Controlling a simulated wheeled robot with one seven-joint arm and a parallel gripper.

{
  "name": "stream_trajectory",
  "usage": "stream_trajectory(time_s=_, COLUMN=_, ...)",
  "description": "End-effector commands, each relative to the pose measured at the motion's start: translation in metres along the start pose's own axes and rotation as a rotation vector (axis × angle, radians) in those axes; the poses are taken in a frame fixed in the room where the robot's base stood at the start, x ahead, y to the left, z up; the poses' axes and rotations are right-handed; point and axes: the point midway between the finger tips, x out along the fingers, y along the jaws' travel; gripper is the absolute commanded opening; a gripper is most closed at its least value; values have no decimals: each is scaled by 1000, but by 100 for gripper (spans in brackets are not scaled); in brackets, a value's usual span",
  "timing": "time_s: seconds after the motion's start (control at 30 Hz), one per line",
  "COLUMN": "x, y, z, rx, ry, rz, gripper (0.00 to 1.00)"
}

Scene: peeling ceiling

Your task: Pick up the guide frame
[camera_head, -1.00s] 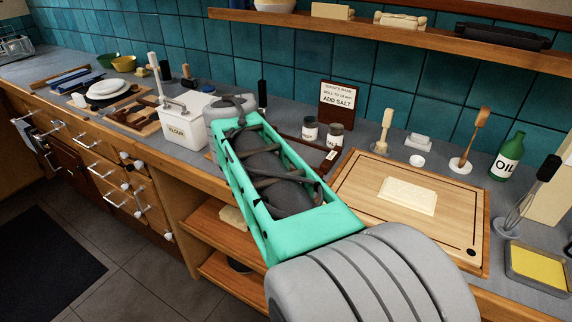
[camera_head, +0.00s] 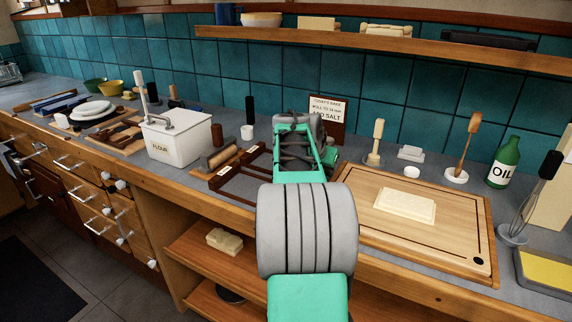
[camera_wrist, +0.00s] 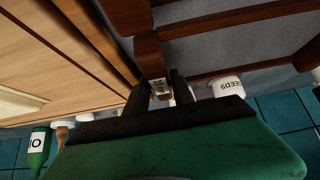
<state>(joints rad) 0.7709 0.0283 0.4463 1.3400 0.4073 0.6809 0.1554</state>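The guide frame (camera_head: 236,190) is a dark brown wooden frame lying on the counter, left of the cutting board. My arm hides its right part in the head view. In the wrist view, its brown bars (camera_wrist: 147,52) run across the top, and a small pale label shows at one bar's end. My gripper (camera_wrist: 160,88) has its two dark fingers apart. The labelled bar end appears between the fingertips; I cannot tell whether they touch it. The head view hides the fingers behind my arm.
The cutting board (camera_head: 370,225) with a pale slab (camera_head: 405,206) lies right of the frame. A white flour bin (camera_head: 177,138) stands left. A recipe sign (camera_head: 328,112) stands behind. A seeds jar (camera_wrist: 228,87) is near the fingers. An oil bottle (camera_head: 504,163) stands far right.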

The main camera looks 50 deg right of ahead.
Motion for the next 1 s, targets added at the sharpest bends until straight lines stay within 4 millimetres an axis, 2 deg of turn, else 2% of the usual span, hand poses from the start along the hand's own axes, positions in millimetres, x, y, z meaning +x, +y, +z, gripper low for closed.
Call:
stream_trajectory(time_s=0.07, x=0, y=0, z=0, rx=0, ry=0, rz=0, gripper=27)
stream_trajectory(time_s=0.4, x=-1, y=0, z=0, rx=-1, ry=0, rz=0, gripper=0)
stream_trajectory(time_s=1.0, x=-4, y=0, z=-3, rx=0, ry=2, rz=-1, gripper=0)
